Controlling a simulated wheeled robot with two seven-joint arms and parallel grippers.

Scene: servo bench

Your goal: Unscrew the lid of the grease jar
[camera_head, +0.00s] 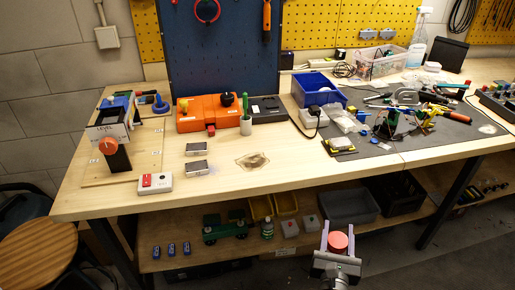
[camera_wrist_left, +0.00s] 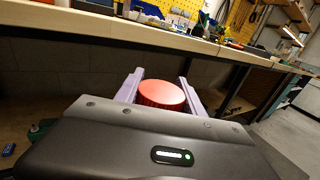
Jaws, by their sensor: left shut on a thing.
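My left gripper (camera_head: 338,238) is at the lower middle of the head view, in front of the bench edge. Its pale lavender fingers are shut on a round red lid (camera_head: 337,242). In the left wrist view the same red lid (camera_wrist_left: 161,95), with a ribbed rim, sits between the two fingers (camera_wrist_left: 158,92). Below the lid, the gripper body hides what is there, so I cannot tell whether the jar is under it. My right gripper is not in view.
The wooden bench top (camera_head: 330,185) has its front edge just beyond the gripper. The lower shelf (camera_head: 200,262) holds several items. A stool (camera_head: 35,240) is at left.

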